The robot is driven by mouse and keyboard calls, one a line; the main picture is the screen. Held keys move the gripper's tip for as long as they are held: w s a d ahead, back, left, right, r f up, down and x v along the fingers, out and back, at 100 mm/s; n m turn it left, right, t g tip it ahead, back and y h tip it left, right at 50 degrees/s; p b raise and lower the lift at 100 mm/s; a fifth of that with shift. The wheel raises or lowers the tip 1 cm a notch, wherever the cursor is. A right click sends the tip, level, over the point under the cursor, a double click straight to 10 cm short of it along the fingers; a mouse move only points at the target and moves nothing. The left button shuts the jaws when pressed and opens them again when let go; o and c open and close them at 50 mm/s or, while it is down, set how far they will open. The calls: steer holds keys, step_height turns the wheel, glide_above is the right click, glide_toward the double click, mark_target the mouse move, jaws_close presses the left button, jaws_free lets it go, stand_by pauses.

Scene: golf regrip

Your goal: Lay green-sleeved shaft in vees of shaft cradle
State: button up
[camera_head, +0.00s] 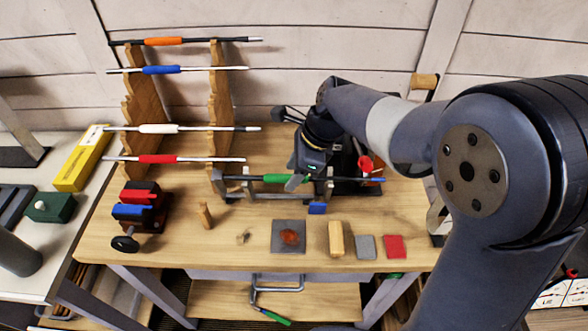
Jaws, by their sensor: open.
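The green-sleeved shaft (275,178) lies level from left to right near the middle of the wooden bench, with a dark left end and a blue right tip. The shaft cradle (219,186) is a low grey frame with uprights under the shaft near its left part and right of the sleeve. The shaft appears to be at the tops of these uprights, but I cannot tell whether it is fully seated in both vees. My gripper (297,181) is open at the right end of the green sleeve, reaching down from behind. My wrist hides part of what lies behind the shaft.
A wooden rack (222,110) at the back left holds shafts with orange, blue, white and red sleeves. A red and blue vise (140,200) stands at the left. A grey plate (288,236), a tan block (336,239) and a red block (394,246) lie along the front.

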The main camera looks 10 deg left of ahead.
steer(key=v, duration=1)
steer(key=shift+d+r, duration=0.2)
steer(key=shift+r, duration=0.15)
steer(key=x, duration=1)
steer(key=shift+a+f, duration=0.2)
steer(key=shift+f, duration=0.15)
steer(key=shift+d+f, duration=0.1)
steer(key=shift+d+b, duration=0.15)
steer(key=shift+b, duration=0.15)
